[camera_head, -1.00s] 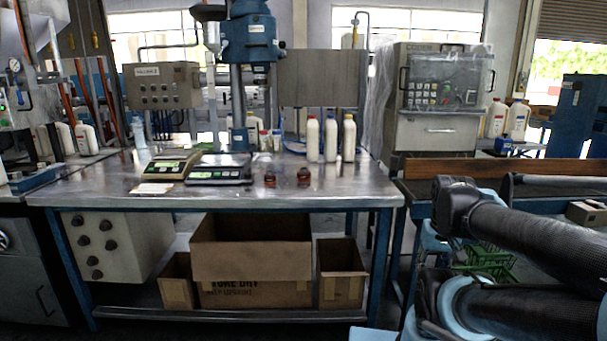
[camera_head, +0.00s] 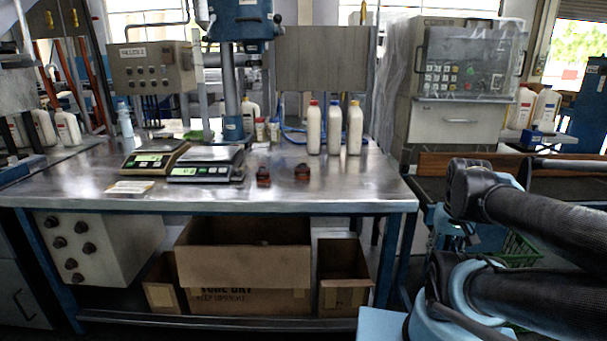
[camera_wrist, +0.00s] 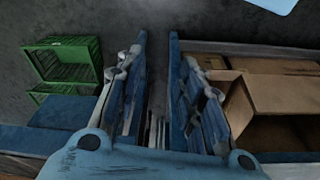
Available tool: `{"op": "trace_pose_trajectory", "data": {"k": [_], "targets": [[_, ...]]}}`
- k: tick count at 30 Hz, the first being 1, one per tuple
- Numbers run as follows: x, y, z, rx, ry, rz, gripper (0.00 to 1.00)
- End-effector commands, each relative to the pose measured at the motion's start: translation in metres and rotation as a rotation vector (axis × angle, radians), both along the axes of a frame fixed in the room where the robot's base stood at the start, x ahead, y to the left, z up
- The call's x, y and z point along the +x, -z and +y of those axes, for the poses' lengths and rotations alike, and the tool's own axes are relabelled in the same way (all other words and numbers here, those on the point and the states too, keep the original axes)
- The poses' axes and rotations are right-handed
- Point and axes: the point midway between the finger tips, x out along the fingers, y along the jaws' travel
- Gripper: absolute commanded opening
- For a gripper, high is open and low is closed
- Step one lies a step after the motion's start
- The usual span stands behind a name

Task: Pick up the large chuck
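Two small dark reddish-brown pieces, the left one (camera_head: 263,176) and the right one (camera_head: 302,173), stand apart on the steel workbench (camera_head: 330,194), near its middle. They look like the chucks. They are too small and alike for me to tell which is the large one. My gripper (camera_wrist: 158,42) shows in the wrist view with its two blue-grey fingers apart and nothing between them. It points over the floor, away from the two pieces. The head view shows my arm at the right, beside the bench, with the fingers hidden or out of view.
Two scales (camera_head: 207,165) stand left of the pieces. Several bottles (camera_head: 333,130) and the blue press (camera_head: 240,70) stand behind. An open cardboard box (camera_head: 245,268) is under the bench; cardboard (camera_wrist: 262,101) and a green crate (camera_wrist: 63,60) show in the wrist view. The bench front is mostly clear.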

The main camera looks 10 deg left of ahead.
Motion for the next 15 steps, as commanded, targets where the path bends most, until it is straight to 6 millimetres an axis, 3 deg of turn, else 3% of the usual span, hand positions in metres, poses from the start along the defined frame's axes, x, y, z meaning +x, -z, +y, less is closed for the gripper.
{"op": "trace_pose_trajectory", "data": {"k": [1,4,8,15], "targets": [[-0.004,-0.003,0.001,0.002,-0.002,-0.006,0.51],[-0.005,-0.008,0.005,0.016,-0.025,-0.011,0.74],[0.011,-0.020,0.020,0.062,-0.107,-0.008,0.74],[0.055,-0.051,0.068,0.204,-0.350,-0.027,0.74]]}}
